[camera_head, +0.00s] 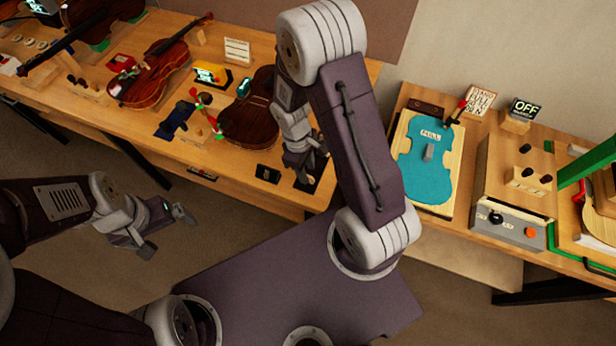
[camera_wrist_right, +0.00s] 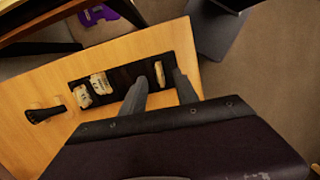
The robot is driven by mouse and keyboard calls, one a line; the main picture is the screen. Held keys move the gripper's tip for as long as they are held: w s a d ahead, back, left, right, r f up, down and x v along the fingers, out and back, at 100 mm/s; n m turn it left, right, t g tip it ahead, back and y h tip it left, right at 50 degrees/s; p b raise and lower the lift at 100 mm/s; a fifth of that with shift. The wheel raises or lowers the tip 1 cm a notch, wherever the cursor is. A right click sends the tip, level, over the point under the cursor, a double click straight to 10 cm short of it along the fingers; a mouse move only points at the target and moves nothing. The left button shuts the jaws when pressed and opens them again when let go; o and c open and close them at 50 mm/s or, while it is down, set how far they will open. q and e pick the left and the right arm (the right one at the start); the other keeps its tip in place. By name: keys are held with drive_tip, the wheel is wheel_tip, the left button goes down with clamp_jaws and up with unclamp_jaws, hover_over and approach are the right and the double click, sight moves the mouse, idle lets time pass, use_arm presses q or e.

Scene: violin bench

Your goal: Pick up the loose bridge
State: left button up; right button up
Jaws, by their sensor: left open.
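In the right wrist view, a small pale bridge (camera_wrist_right: 160,72) stands on a dark strip (camera_wrist_right: 122,76) near the bench edge. My right gripper (camera_wrist_right: 161,82) is open, with its fingertips on either side of that bridge. Any contact cannot be made out. Two more pale bridge-like pieces with dark marks, one (camera_wrist_right: 99,83) and another (camera_wrist_right: 81,96), are at the strip's other end. In the head view my right gripper (camera_head: 304,170) is low over the bench's front edge and hides the bridge. My left gripper (camera_head: 166,232) is open and empty, over the floor before the bench.
A dark violin (camera_head: 248,118) lies behind my right gripper, and another violin (camera_head: 150,75) lies further left. A small black block (camera_head: 268,173) is at the front edge. A teal violin-shaped piece (camera_head: 425,150) lies on the right bench.

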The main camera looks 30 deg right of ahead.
wheel_tip(320, 180, down, 2)
drive_tip(key=shift+d+f, duration=0.1)
drive_tip(key=shift+s, duration=0.1)
clamp_jaws()
